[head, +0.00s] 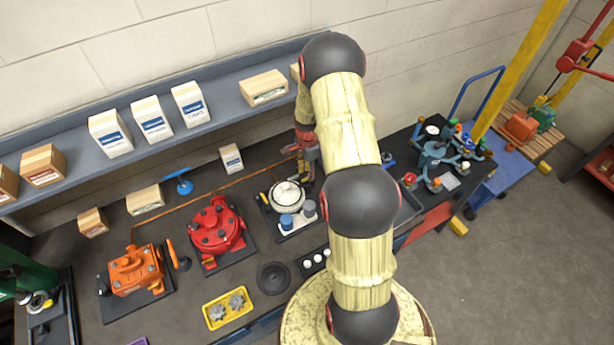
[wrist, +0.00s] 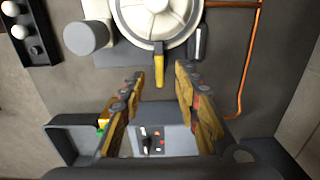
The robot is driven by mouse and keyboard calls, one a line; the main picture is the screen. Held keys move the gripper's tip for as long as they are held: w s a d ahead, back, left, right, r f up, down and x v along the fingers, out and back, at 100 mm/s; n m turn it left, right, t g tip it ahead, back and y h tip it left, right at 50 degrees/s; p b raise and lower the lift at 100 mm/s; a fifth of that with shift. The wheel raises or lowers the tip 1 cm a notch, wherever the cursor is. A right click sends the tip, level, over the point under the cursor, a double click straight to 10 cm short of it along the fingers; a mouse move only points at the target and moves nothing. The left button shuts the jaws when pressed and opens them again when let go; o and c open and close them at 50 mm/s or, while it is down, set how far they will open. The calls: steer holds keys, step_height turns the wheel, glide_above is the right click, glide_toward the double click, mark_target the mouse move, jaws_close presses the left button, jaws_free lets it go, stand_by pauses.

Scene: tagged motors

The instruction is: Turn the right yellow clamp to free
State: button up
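A round white-topped motor (head: 287,196) stands on the bench at mid-picture, and it also shows at the top of the wrist view (wrist: 155,15). A yellow clamp lever (wrist: 159,62) sticks out from its rim toward my gripper. Another yellow clamp (head: 264,198) shows on the motor's left side in the head view. My gripper (wrist: 161,77) is open and empty, its two fingers pointing at the motor. The lever's tip lies near the gap between the fingertips; whether it is at their height I cannot tell. In the head view my arm partly hides the gripper.
Grey cylinders (wrist: 86,37) stand beside the motor. A copper pipe (wrist: 245,80) runs to the right in the wrist view. A dark tray (wrist: 66,142) lies at lower left there. A red motor (head: 216,228) and an orange motor (head: 135,270) stand farther left on the bench.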

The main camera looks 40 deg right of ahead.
mark_target(306, 181)
steer(key=shift+f+p, duration=0.3)
steer(key=shift+f, duration=1.6)
steer(key=shift+c, duration=0.2)
steer(key=c, duration=0.8)
